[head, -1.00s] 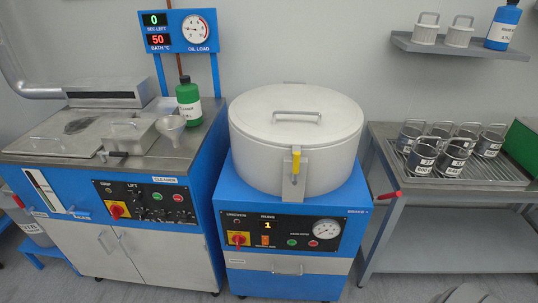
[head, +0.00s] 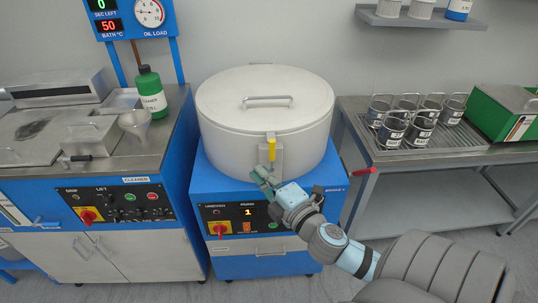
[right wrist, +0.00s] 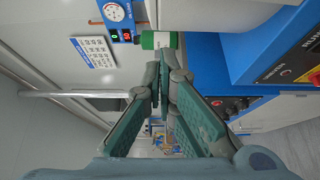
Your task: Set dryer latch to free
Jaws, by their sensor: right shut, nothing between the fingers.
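The dryer (head: 265,110) is a round white drum with a lid on a blue base in the head view. Its latch (head: 271,147) has a yellow upright handle on a grey plate at the drum's front. My right gripper (head: 262,176) is shut and empty just below and left of the latch handle; I cannot tell whether it touches the plate. In the right wrist view my right gripper (right wrist: 160,62) has its green fingertips together, and the latch is not visible there. My left gripper is not in view.
The blue cleaner unit (head: 130,228) stands left, with a green bottle (head: 150,92) and a funnel (head: 133,124) on top. On the right, a table (head: 465,150) carries several labelled baskets (head: 391,132) and a green box (head: 500,112). A red handle (head: 364,171) sticks out at its left edge.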

